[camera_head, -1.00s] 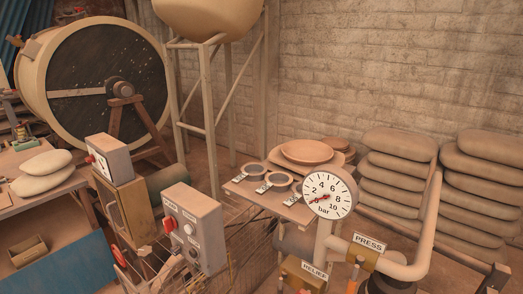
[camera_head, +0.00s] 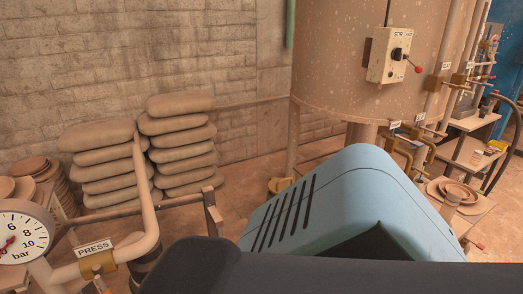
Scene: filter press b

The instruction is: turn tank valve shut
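A large speckled tan tank (camera_head: 340,60) stands on legs at the right of the head view. Small white labels mark fittings near it, but their writing is too small to read. A brass-coloured valve fitting (camera_head: 433,86) sits on the upright pipe to the right of the tank. More brass-coloured fittings (camera_head: 403,144) show lower, below the tank's right side. I cannot tell which of them is the tank valve or how its handle is set. Neither of my grippers shows in view.
A switch box (camera_head: 390,55) with a red-knobbed lever is on the tank. Stacked sacks (camera_head: 183,143) stand left of centre. The PRESS pipe (camera_head: 147,195) and pressure gauge (camera_head: 22,238) are at lower left. Small tables with dishes (camera_head: 458,191) stand at right. Close foreground shapes hide the lower middle.

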